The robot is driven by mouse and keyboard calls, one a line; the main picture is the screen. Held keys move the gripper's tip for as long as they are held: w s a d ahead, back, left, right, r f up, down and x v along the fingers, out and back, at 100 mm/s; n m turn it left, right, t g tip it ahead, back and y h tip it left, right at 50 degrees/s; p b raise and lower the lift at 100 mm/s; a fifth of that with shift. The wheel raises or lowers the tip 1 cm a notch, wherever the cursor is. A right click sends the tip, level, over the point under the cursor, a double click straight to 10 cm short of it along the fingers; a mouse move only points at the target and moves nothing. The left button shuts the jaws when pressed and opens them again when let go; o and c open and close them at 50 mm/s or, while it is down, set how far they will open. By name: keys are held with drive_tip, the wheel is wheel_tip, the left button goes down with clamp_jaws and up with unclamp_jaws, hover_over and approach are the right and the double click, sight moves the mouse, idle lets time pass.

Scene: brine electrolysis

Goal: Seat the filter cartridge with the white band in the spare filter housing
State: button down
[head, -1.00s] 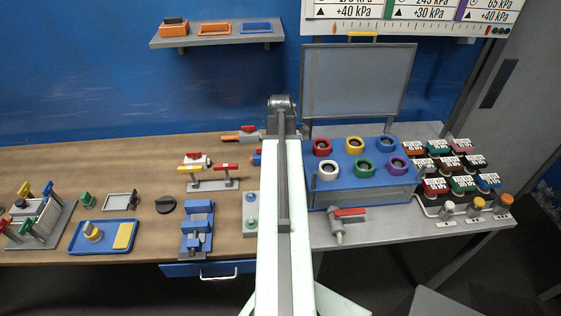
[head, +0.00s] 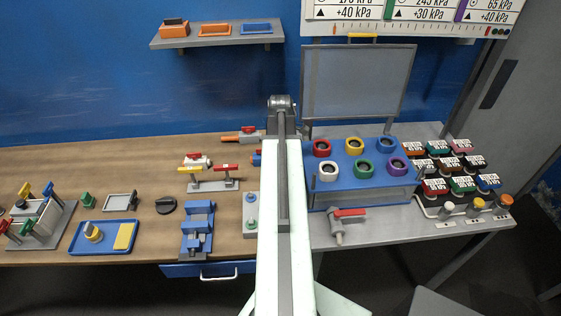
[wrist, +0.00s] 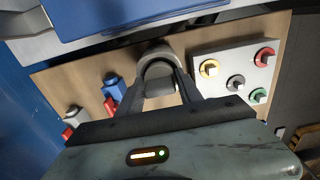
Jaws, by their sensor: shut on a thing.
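My gripper (wrist: 160,103) shows in the wrist view, shut on a grey, round-topped cylindrical thing (wrist: 157,58) between its fingers. No white band shows on this thing from here, so I cannot tell whether it is the white-banded filter cartridge. The gripper is above the wooden bench. In the head view my own arm hides the gripper and what it holds. I cannot pick out the spare filter housing for certain in either view.
A pale plate (wrist: 222,62) with coloured knobs lies to the gripper's right. Blue and red fittings (wrist: 112,88) stand to its left. In the head view, a blue box (head: 378,179) carries several coloured rings, with labelled blocks (head: 451,163) to its right.

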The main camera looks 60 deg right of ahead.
drive_tip(key=shift+f, duration=0.2)
drive_tip(key=c, duration=0.7)
unclamp_jaws()
wheel_tip(320, 180, up, 8)
drive_tip(key=p, duration=0.7)
drive_tip(key=shift+r+p, duration=0.1)
drive_tip(key=shift+p, duration=0.25)
